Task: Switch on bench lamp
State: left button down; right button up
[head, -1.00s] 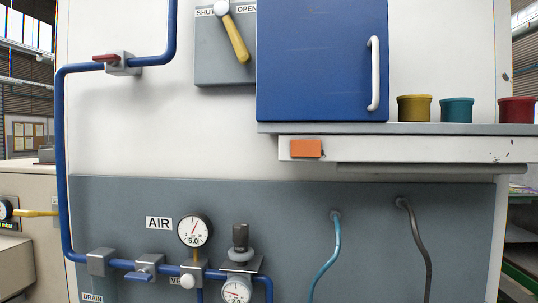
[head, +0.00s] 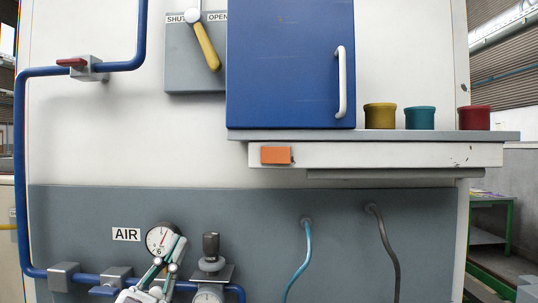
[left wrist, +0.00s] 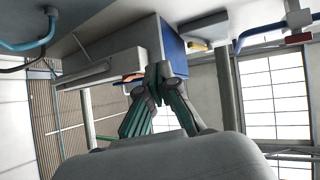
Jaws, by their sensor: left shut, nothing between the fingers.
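An orange switch (head: 276,155) sits on the front of the white shelf edge (head: 400,154) below the blue cabinet. A grey strip (head: 390,173), perhaps the bench lamp, runs under that shelf; I cannot tell whether it is lit. My left gripper (head: 170,240) rises from the bottom edge in the head view, shut and empty, in front of the pressure gauge. It is below and left of the switch. In the left wrist view the shut fingers (left wrist: 156,78) overlap the view close to the orange switch (left wrist: 133,77), which is partly hidden. My right gripper is out of view.
The blue cabinet (head: 290,65) stands above the shelf, beside yellow, teal and red pots (head: 420,117). A yellow-handled lever (head: 207,47) is to its left. Blue pipes (head: 20,180), a regulator (head: 211,250) and hoses (head: 386,240) line the wall.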

pick_arm(q)
jog(key=s+d+r+m+g+h, duration=0.5)
jog(key=r+m+g, duration=0.1)
jog(key=m+g, duration=0.45)
jog(key=s+d+r+m+g+h, duration=0.4)
jog(key=s+d+r+m+g, duration=0.1)
jog(key=m+g, duration=0.55)
jog(key=w+a+r+n+t+y, duration=0.1)
jog(key=a+r+n+t+y, duration=0.2)
jog(key=t+y, duration=0.4)
jog(key=shift+a+r+n+y, duration=0.4)
jog(key=shift+a+r, duration=0.2)
jog(key=shift+r, duration=0.05)
